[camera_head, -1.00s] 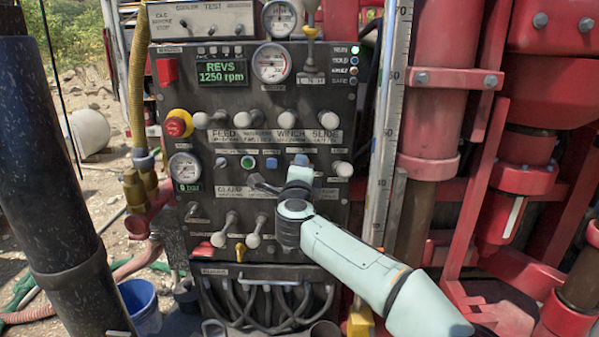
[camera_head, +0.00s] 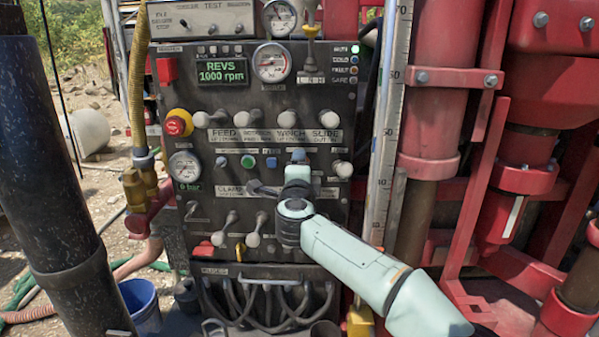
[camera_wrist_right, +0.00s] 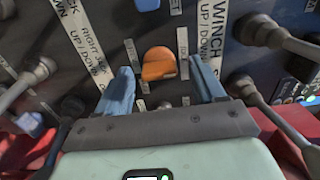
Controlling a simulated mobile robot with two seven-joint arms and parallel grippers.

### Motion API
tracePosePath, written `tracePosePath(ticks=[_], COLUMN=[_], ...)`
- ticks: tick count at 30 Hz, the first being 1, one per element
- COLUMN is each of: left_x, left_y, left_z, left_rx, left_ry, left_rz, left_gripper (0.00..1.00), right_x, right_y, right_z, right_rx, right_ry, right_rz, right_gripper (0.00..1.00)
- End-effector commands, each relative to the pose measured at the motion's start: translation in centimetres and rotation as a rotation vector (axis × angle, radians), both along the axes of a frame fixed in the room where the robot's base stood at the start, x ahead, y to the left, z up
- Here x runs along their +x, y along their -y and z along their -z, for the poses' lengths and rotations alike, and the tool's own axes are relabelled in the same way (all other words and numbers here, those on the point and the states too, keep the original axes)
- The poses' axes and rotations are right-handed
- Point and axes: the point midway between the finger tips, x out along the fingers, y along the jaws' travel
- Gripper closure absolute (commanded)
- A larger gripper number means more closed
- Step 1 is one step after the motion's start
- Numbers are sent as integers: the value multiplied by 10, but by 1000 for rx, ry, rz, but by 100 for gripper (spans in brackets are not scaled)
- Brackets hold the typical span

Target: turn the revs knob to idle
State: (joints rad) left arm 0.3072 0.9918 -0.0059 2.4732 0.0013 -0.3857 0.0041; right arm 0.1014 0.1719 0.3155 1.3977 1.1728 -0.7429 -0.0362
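The revs display (camera_head: 221,72) at the top left of the black control panel reads 1000 rpm in green. An orange knob (camera_wrist_right: 158,63) sits between the blue fingertips of my right gripper (camera_wrist_right: 160,75) in the right wrist view. The fingers stand apart on either side of it, with a narrow gap visible at each side. I cannot tell whether a finger touches it. My left gripper is not in view.
Levers (camera_head: 289,119) stand in a row above the gripper, and more levers (camera_head: 254,238) hang below it. A red emergency button (camera_head: 178,123) is at the panel's left. Red machinery (camera_head: 436,90) fills the right, and a thick dark cylinder (camera_head: 50,170) stands at the left.

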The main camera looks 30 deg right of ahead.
Motion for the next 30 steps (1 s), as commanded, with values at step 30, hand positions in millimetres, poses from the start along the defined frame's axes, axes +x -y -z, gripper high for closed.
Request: tracePosePath(ticks=[30], left_x=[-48], left_y=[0], left_z=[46], left_rx=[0], left_ry=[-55], left_rz=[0], left_gripper=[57], right_x=[-105], right_y=[-65], right_z=[3], right_rx=[3], right_ry=[-1], right_rz=[-2], right_gripper=[30])
